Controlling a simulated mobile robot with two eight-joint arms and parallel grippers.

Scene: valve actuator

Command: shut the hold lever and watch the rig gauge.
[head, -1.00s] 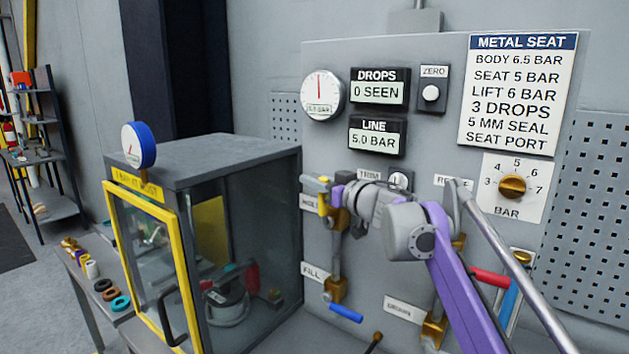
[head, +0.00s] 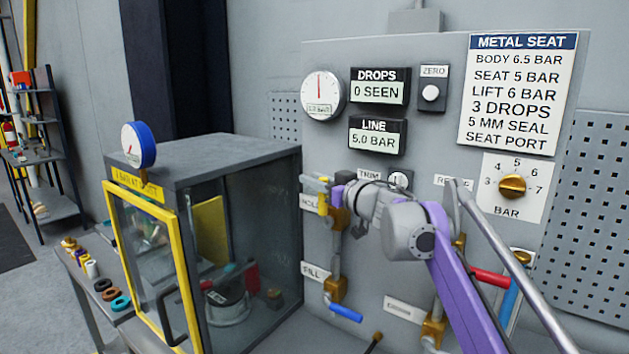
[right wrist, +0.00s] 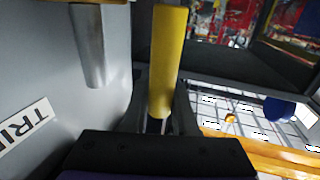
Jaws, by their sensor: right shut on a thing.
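The hold lever (head: 322,203) has a yellow handle and sits at the left of the grey panel, by the partly covered HOLD label. My right gripper (head: 328,184) is shut on this handle. In the right wrist view the yellow handle (right wrist: 170,55) runs up from between the fingers of my gripper (right wrist: 160,122). A round white gauge (head: 323,95) on the panel has a red needle pointing about straight up; its small readout is too blurred to read surely. A blue-rimmed gauge (head: 134,147) stands on the cabinet. My left gripper is out of view.
The line display (head: 376,138) reads 5.0 BAR and the drops display (head: 378,90) reads 0 SEEN. A blue-handled fill valve (head: 344,312) and a red-handled valve (head: 491,278) are below. A glass-sided cabinet (head: 222,152) with a yellow-framed door stands close at left.

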